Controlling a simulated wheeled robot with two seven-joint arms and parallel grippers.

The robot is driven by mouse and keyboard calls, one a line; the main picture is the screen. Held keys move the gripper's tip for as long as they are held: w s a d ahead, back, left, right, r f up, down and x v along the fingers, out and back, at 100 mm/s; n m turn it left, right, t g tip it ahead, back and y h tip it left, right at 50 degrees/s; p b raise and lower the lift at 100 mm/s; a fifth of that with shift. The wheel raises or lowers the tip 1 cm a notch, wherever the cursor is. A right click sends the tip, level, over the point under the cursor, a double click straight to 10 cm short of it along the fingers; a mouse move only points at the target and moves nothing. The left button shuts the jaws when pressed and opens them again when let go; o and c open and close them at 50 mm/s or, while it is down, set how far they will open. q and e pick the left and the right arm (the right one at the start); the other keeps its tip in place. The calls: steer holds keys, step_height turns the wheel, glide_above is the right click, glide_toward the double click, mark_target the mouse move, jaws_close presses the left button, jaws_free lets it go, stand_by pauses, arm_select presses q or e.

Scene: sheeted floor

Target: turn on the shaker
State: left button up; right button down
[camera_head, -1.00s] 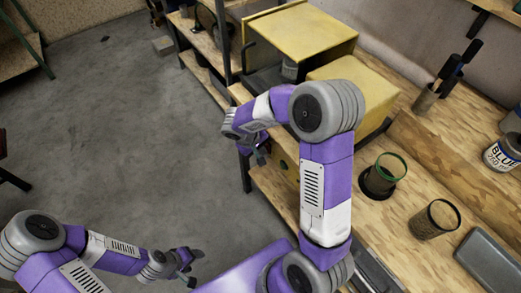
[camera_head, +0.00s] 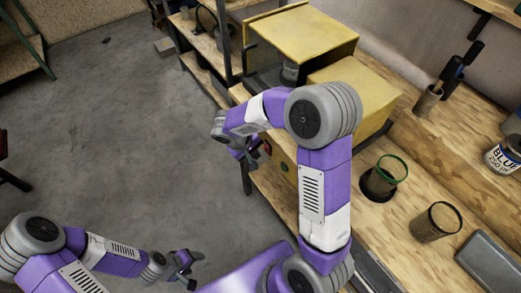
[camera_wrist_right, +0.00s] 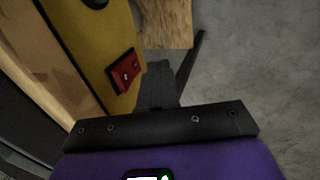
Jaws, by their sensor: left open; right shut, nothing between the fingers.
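The shaker (camera_head: 303,32) is a yellow machine with an open bay holding a can (camera_head: 290,71). A lower yellow box section (camera_head: 358,82) joins it. In the right wrist view, its yellow front panel (camera_wrist_right: 92,50) carries a red switch (camera_wrist_right: 124,72) and part of a dark green button (camera_wrist_right: 94,3) at the top edge. My right gripper (camera_head: 254,158) is in front of this panel, shut and empty. In the wrist view its fingertips (camera_wrist_right: 158,68) are just right of the red switch, with a visible gap. My left gripper (camera_head: 194,270) is open and empty over the floor.
The wooden bench (camera_head: 430,150) holds a green-rimmed cup (camera_head: 382,180), another round container (camera_head: 436,222), a grey case (camera_head: 490,262) and a paint can (camera_head: 505,155).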

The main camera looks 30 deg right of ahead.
steer(key=a+r+p, duration=0.3)
steer(key=a+r, duration=0.3)
steer(key=r, duration=0.2)
steer(key=shift+s+a+r, duration=0.15)
steer(key=shift+s+a, duration=0.1)
steer(key=shift+a, duration=0.05)
